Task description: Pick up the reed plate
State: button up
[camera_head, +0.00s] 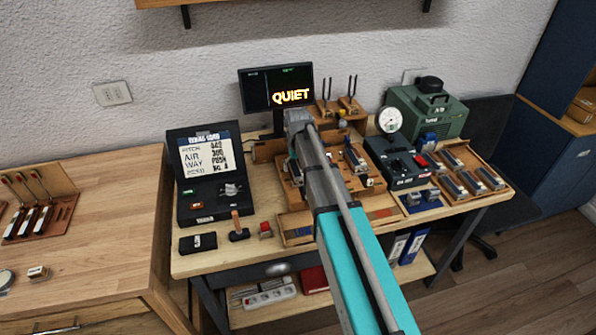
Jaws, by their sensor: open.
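My arm reaches from the bottom over the workbench (188,262). My gripper (296,172) hangs below the wrist over a wooden tray, largely hidden behind my forearm. It is open; its fingertips and anything between them cannot be made out. Small dark-and-metal blocks (355,158) lie in the tray, right of my forearm. Similar blocks (490,178) lie in a wooden tray at the right, and small ones (430,193) sit on a blue pad. I cannot tell which piece is the reed plate.
A monitor (262,92) reading QUIET stands behind my wrist. A black case with a display (207,160) is at the left, a green machine (437,108) at the back right. A small hammer-like tool (238,232) lies near the front edge. The left table (110,215) has free room.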

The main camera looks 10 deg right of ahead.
dwell(0.3)
jog(key=c, duration=1.1)
jog(key=shift+r, duration=0.1)
jog(key=shift+c, duration=0.2)
notch_tip(320, 180, up, 3)
jog(key=p, duration=0.2)
jog(key=shift+f+p, duration=0.2)
jog(key=shift+p, duration=0.2)
jog(key=s+r+p, duration=0.1)
jog(key=r+p, duration=0.1)
jog(key=s+r+p, duration=0.4)
jog(key=shift+r+p, duration=0.35)
jog(key=s+r+p, duration=0.3)
jog(key=s, duration=0.6)
jog(key=shift+r, duration=0.25)
jog(key=shift+d, duration=0.1)
